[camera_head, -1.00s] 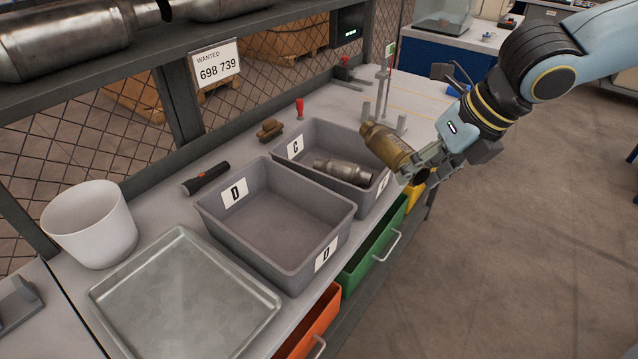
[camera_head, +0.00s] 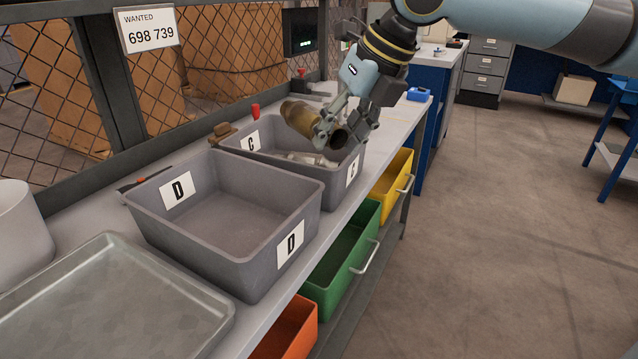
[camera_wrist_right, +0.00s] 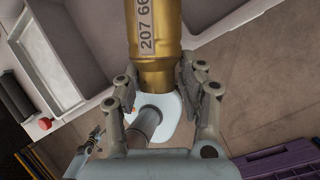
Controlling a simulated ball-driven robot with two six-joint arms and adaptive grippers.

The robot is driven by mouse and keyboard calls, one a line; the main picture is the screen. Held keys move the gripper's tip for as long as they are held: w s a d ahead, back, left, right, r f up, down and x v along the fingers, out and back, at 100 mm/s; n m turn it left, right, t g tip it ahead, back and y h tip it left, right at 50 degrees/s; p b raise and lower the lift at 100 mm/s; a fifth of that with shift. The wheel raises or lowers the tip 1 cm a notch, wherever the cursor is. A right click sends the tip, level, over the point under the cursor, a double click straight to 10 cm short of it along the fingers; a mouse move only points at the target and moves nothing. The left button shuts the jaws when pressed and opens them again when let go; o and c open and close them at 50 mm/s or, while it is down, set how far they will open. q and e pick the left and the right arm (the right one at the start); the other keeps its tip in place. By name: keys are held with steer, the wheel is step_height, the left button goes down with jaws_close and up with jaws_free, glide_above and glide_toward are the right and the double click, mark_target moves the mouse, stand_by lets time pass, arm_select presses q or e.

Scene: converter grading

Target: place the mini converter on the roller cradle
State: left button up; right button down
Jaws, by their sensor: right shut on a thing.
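A brass-coloured converter (camera_head: 302,117) is held in my right gripper (camera_head: 342,138), above bin C and tilted. In the right wrist view the converter (camera_wrist_right: 155,40) sits between the two fingers and carries a label starting 207 66. I take it as the mini converter. A silver converter (camera_head: 308,159) lies in bin C (camera_head: 285,173), partly hidden by the bin wall and my gripper. I cannot make out the roller cradle for certain; my right arm covers part of the bench's far end. My left gripper is not in view.
An empty grey bin D (camera_head: 235,205) stands nearer, beside a metal tray (camera_head: 120,300) and a white bucket (camera_head: 12,225). Green (camera_head: 345,262), yellow (camera_head: 390,188) and orange (camera_head: 290,325) drawers stand open below the bench front. A wire mesh runs behind. A sign reads WANTED 698 739.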

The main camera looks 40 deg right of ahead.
steer(key=shift+w+a+f+b, duration=0.25)
steer(key=shift+w+f, duration=0.2)
steer(key=shift+w, duration=0.3)
steer(key=shift+w+a+f+b, duration=0.15)
steer(key=shift+w+a+f, duration=0.25)
steer(key=shift+w, duration=0.35)
step_height(320, 180, down, 4)
steer(key=shift+d+f, duration=0.1)
steer(key=shift+f+b, duration=0.25)
steer(key=shift+b, duration=0.1)
steer(key=c, duration=0.7)
jaws_free()
steer(key=shift+c, duration=0.2)
steer(key=shift+r, duration=0.1)
